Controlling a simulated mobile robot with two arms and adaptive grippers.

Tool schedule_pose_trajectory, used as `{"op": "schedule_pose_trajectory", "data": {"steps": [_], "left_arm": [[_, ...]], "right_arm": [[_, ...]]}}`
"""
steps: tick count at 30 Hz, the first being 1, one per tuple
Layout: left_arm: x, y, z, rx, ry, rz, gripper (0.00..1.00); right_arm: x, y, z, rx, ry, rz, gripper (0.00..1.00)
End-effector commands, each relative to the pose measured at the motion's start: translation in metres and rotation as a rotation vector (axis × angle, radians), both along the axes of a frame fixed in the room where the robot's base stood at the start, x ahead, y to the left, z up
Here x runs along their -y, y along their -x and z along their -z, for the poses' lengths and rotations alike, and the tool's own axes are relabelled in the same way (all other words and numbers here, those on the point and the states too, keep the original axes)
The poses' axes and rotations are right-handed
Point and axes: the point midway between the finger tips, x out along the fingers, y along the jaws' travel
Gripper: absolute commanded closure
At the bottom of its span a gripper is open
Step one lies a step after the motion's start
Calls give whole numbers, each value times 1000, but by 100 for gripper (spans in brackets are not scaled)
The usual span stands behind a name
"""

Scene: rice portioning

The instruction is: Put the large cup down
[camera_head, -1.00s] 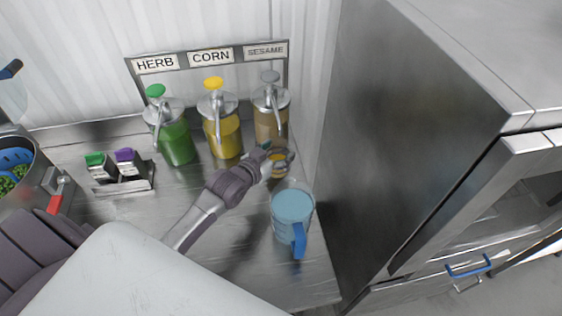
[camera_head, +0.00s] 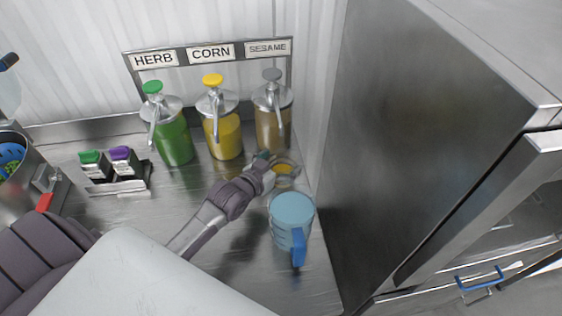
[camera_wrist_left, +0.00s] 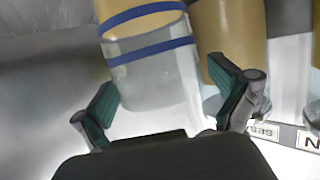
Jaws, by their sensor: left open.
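The clear cup with amber contents (camera_head: 284,170) stands beside my left gripper (camera_head: 270,168), near the sesame dispenser. In the left wrist view it is a see-through cup with blue bands (camera_wrist_left: 155,75), between the fingers of my left gripper (camera_wrist_left: 168,105). The fingers are spread, one on each side, with a small gap visible beside the cup. In the head view the gripper partly hides the cup. My right gripper is not in view.
Herb (camera_head: 174,140), corn (camera_head: 223,135) and sesame (camera_head: 271,130) pump dispensers stand along the back wall. A tall steel cabinet (camera_head: 410,150) closes the right side. Bare counter (camera_head: 265,265) lies in front.

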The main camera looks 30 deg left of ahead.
Motion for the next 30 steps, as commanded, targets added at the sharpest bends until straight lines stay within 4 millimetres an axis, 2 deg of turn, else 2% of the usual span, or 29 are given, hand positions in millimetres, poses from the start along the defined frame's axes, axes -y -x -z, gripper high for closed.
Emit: {"op": "schedule_pose_trajectory", "data": {"steps": [5, 8, 21, 25, 30], "left_arm": [[-1, 3, -1, 1, 0, 0, 1], [-2, 14, -3, 0, 0, 0, 1], [-13, 97, -28, -1, 0, 1, 1], [-15, 109, -33, 0, 0, 1, 1], [-16, 113, -36, 1, 0, 0, 1]], "right_arm": [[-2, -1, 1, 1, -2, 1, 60], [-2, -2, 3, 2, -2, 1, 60], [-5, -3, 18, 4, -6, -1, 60], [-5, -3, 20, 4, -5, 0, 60], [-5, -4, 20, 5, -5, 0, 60]]}}
